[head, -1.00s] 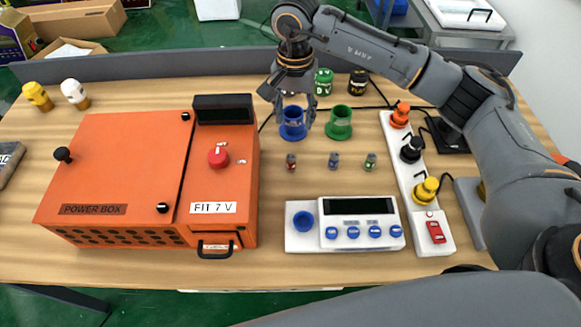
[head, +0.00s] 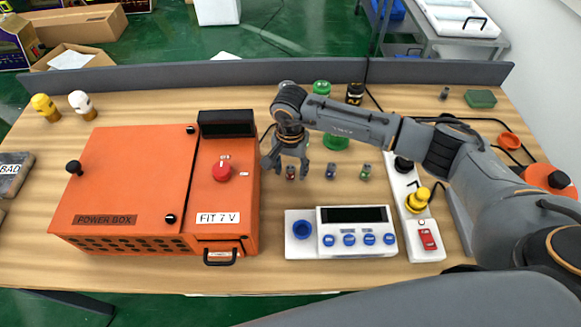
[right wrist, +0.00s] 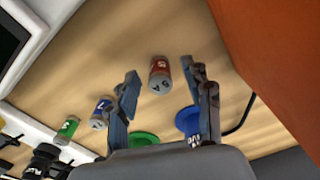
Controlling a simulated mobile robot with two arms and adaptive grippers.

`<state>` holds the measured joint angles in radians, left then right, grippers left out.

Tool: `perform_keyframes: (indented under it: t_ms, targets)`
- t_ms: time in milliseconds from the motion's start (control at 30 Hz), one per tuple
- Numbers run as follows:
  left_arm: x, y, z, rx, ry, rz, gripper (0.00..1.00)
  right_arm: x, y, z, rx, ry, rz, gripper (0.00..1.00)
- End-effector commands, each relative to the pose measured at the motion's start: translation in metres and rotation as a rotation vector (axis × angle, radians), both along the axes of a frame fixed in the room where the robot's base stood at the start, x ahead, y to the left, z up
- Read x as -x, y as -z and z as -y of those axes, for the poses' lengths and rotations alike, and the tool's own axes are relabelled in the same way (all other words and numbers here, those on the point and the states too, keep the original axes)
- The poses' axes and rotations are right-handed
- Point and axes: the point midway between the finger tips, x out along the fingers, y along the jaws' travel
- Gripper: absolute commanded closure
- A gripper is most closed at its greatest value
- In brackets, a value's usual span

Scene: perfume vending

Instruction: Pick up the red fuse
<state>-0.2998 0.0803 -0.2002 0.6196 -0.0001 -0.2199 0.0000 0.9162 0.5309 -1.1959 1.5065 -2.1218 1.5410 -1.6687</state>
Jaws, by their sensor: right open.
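The red fuse (head: 291,173) is a small cylinder standing on the wooden table, right of the orange power box. In the right wrist view the red fuse (right wrist: 160,75) shows ahead, between my open fingers with gaps on both sides. My right gripper (head: 286,170) is open and empty, hanging over the red fuse; in the right wrist view its fingertips (right wrist: 161,71) spread to either side of it. I cannot tell the exact height gap. My left gripper is in neither view.
A blue fuse (head: 331,171) and a green fuse (head: 366,172) stand in a row to the right. The orange power box (head: 130,185) is close on the left. The white meter (head: 310,247) lies in front. A green cup (head: 335,142) stands behind.

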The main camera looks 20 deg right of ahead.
Motion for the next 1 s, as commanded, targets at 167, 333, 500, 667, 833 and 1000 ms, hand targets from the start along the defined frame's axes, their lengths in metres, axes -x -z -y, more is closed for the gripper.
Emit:
perform_keyframes:
  t_ms: [167, 333, 500, 667, 833, 1000]
  targets:
    - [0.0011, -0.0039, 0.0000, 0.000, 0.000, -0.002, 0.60, -0.0001, 0.0115, 0.0001, 0.001, 0.000, 0.001, 0.50]
    - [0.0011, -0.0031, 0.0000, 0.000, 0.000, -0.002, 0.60, -0.0004, 0.0120, 0.0001, 0.001, -0.001, 0.001, 0.50]
    - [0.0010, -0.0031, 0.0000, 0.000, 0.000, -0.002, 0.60, -0.0004, 0.0117, 0.0003, 0.001, -0.001, 0.001, 0.82]
    - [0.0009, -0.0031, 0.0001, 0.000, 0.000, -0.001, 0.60, -0.0004, 0.0116, 0.0004, 0.001, 0.000, 0.001, 1.00]
    - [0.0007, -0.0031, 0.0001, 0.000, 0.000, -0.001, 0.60, -0.0005, 0.0114, 0.0003, 0.001, 0.000, 0.001, 1.00]
    - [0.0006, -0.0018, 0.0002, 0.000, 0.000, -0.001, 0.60, -0.0011, 0.0075, 0.0005, 0.000, 0.000, 0.002, 1.00]
